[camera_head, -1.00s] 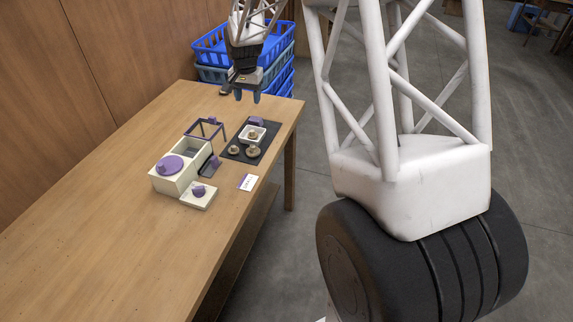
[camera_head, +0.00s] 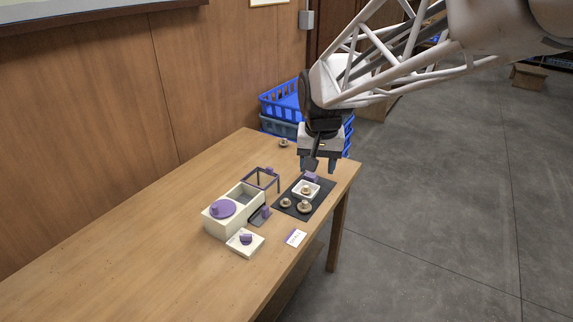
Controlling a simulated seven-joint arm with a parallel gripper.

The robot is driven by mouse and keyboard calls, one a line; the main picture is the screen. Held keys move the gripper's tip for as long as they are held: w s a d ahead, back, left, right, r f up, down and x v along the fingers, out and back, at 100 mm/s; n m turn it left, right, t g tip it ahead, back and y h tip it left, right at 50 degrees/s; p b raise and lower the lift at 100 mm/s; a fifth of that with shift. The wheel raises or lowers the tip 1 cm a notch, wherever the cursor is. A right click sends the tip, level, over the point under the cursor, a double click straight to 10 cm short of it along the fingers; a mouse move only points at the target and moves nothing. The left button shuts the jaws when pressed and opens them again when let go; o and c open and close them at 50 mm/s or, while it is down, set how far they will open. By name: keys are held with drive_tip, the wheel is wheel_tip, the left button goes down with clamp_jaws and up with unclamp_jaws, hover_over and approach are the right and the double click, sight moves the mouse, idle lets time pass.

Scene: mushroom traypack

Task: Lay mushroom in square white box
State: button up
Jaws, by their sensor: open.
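A small square white box (camera_head: 297,193) stands on a dark mat (camera_head: 322,201) near the table's right edge, with a brown mushroom (camera_head: 306,188) in it. Two more mushrooms lie on the mat in front of the box, one on the left (camera_head: 286,203) and one on the right (camera_head: 304,207). Another mushroom (camera_head: 284,143) lies alone at the table's far end. My gripper (camera_head: 320,166) points down with its fingers apart and nothing visible between them. It hovers near the mat's far end, above and behind the white box.
A purple block (camera_head: 311,177) sits behind the box. Left of the mat are a purple open frame (camera_head: 262,178), a cream two-part container (camera_head: 222,227) with a purple lid, and a small cream tray (camera_head: 246,252). A card (camera_head: 295,237) lies in front. Blue crates (camera_head: 283,102) stand behind the table.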

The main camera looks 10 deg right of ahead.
drive_tip(key=s+a+n, duration=0.1)
drive_tip(key=s, duration=0.9)
drive_tip(key=s+a+n+t, duration=0.1)
drive_tip(key=s+n, duration=0.1)
drive_tip(key=s, duration=0.9)
drive_tip(key=shift+s+a+f+n, duration=0.2)
drive_tip(key=shift+a+f+n, duration=0.05)
drive_tip(key=shift+f+n, duration=0.1)
